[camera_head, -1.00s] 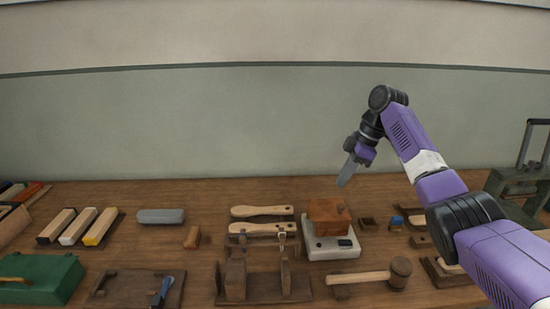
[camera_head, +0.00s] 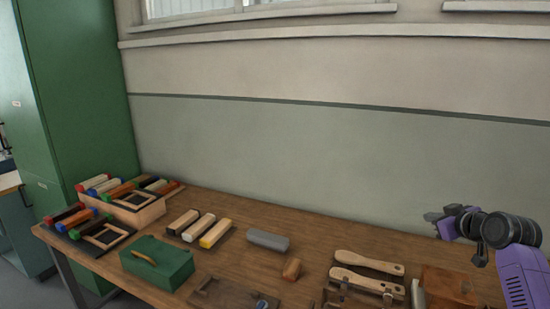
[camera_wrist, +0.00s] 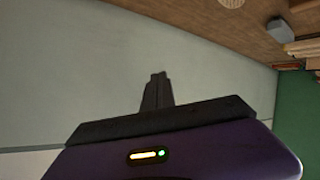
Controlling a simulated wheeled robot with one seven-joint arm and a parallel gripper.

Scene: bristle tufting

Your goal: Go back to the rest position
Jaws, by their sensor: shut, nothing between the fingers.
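My gripper (camera_head: 434,216) is at the right of the head view, raised above the back right of the workbench in front of the wall. It points left. In the wrist view my gripper (camera_wrist: 160,76) has its two dark fingers together with nothing between them. The fingers are clear of the bench and touch nothing. The wooden workbench (camera_head: 225,279) lies below and left of it in the head view. A brown block (camera_head: 447,285) is on the bench below the arm.
Two wooden brush handles (camera_head: 368,263), a grey bar (camera_head: 268,240), a green box (camera_head: 157,262) and several coloured bars in trays (camera_head: 148,217) lie on the bench. A tall green cabinet (camera_head: 85,110) stands at the left. The air above the bench is free.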

